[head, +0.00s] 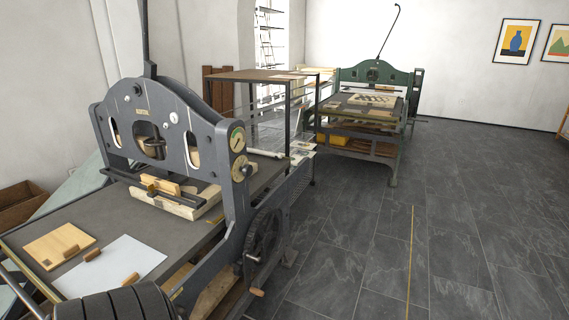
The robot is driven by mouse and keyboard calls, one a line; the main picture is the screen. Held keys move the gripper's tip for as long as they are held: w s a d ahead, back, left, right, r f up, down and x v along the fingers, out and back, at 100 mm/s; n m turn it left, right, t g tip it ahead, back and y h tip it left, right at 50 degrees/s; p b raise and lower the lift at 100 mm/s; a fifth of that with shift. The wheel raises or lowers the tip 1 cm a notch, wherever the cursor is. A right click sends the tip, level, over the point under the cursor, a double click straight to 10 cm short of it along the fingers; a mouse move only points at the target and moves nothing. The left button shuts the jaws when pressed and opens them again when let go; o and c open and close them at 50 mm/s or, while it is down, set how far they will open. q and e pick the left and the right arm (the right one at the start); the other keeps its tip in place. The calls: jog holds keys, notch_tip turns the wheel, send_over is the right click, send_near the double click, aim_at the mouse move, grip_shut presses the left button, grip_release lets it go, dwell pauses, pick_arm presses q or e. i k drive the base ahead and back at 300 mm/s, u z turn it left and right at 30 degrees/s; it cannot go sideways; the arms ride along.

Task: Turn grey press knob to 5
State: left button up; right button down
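The grey press (180,110) stands at the left, close to me, with a tall lever rising from its top. The numbers and the knob's setting are too small to read. Neither of my grippers shows in the head view.
The press bed (75,215) holds a wooden board (60,243), a pale sheet (110,265) and small wooden blocks. A spoked wheel (264,235) is on the press's right side. A green press (375,75) stands farther back. The floor (470,220) at right is clear.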

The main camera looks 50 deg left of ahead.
aim_at(247, 170)
jog(key=u, duration=0.25)
jog(key=i, duration=1.05)
jog(key=u, duration=0.55)
